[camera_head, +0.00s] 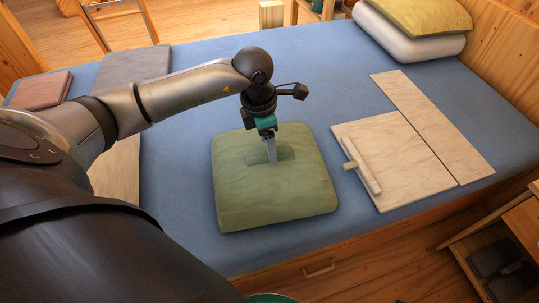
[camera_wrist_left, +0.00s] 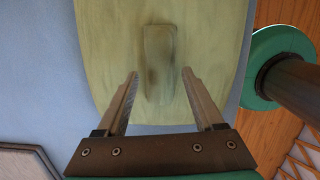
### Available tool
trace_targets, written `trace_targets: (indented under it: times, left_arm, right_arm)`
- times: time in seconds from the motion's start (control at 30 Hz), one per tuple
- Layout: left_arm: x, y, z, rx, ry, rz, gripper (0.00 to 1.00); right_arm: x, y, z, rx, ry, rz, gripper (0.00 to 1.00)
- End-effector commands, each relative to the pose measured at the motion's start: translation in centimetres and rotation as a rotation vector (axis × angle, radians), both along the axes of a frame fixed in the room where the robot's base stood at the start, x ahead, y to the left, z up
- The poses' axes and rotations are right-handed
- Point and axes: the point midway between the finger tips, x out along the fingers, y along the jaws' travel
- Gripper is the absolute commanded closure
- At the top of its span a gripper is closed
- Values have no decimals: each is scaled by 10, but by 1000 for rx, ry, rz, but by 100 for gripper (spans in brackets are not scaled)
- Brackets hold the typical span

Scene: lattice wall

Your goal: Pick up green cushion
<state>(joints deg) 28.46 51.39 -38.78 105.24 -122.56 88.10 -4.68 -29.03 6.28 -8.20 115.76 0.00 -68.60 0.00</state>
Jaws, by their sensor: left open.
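The green cushion (camera_head: 243,197) lies flat on the blue bed cover, near the bed's front edge. It has a raised green strip (camera_head: 291,157) on top, which also shows in the left wrist view (camera_wrist_left: 159,62). My left gripper (camera_head: 271,158) points down over the middle of the cushion. In the left wrist view its two fingers (camera_wrist_left: 164,84) are apart, one on each side of the strip's near end. Nothing is held. I cannot tell whether the fingertips touch the cushion. My right gripper is not in view.
The blue bed surface (camera_head: 190,225) is clear around the cushion. Light wooden boards (camera_head: 405,180) with a roller lie to the right. A white pillow and a yellow cushion (camera_head: 425,18) are at the back right. Grey and brown flat pieces (camera_head: 40,90) lie at the left.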

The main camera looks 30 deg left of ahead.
Motion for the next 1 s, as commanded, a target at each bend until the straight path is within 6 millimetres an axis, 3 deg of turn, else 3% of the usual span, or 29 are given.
trace_targets:
  times: [0.37, 0.9, 1.0]
  left_arm:
    - [0, 0, -4, 0, 0, 0, 33]
    - [1, 0, -4, 0, 0, 0, 94]
    - [1, 0, -4, 0, 0, 0, 100]
  right_arm:
    - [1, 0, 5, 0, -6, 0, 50]
    - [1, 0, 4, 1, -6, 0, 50]
    - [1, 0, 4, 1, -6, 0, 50]
